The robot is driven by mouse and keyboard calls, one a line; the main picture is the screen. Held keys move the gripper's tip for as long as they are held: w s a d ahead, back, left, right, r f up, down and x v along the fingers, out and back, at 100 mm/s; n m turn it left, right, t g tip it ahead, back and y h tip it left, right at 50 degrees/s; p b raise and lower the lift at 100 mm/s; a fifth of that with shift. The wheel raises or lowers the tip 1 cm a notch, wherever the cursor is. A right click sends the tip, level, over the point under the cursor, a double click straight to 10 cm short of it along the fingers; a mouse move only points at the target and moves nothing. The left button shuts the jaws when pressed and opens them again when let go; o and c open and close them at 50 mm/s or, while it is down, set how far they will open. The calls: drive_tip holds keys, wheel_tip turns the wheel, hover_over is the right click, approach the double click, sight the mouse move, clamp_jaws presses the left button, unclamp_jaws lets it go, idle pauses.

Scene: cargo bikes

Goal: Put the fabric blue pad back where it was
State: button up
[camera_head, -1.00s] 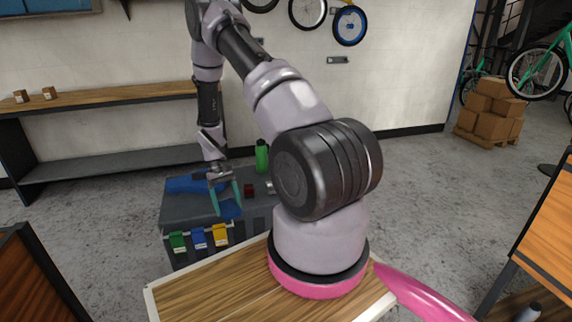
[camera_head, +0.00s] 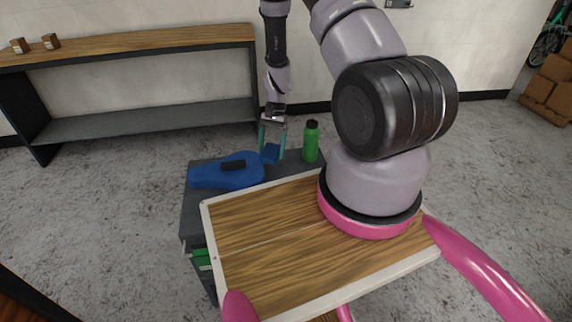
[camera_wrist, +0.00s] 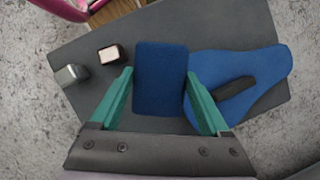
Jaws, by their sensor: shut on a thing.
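The fabric blue pad (camera_wrist: 160,78) is a flat, dark blue rectangle between the teal fingers of my gripper (camera_wrist: 163,100) in the wrist view. My gripper (camera_head: 271,146) is shut on the pad, which also shows as a small blue patch (camera_head: 271,155) in the head view. They are over the grey top of a low cabinet (camera_head: 198,222), and I cannot tell whether the pad touches it. A larger blue rounded item (camera_head: 215,177) with a black strip lies on that top beside the pad. It also shows in the wrist view (camera_wrist: 258,66).
A green bottle (camera_head: 311,143) stands on the cabinet top. A small pale-topped block (camera_wrist: 108,53) and a grey metallic piece (camera_wrist: 72,74) lie there too. A long wooden-topped bench (camera_head: 150,44) stands along the wall. Grey floor around the cabinet is open.

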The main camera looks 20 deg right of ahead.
drive_tip(key=w+f+m+t, duration=0.1)
drive_tip(key=m, duration=0.2)
drive_tip(key=w+m+t+y, duration=0.1)
drive_tip(key=w+m, duration=0.1)
drive_tip(key=m, duration=0.2)
drive_tip(key=w+d+f+m+t, duration=0.1)
drive_tip(key=m, duration=0.2)
drive_tip(key=shift+w+f+t+y, duration=0.25)
drive_tip(key=shift+f+t+y, duration=0.1)
drive_tip(key=shift+t+y, duration=0.05)
drive_tip(key=w+d+f+m+t+h, duration=0.2)
drive_tip(key=w+d+m+t, duration=0.2)
drive_tip(key=d+m, duration=0.5)
drive_tip(key=m, duration=0.2)
hover_over(284, 165)
drive_tip(key=s+d, duration=0.1)
drive_tip(key=f, duration=0.5)
drive_tip(key=shift+s+f, duration=0.2)
drive_tip(key=shift+f, duration=2.45)
drive_tip(key=shift+f, duration=0.1)
drive_tip(key=o, duration=1.2)
drive_tip(key=shift+c, duration=0.2)
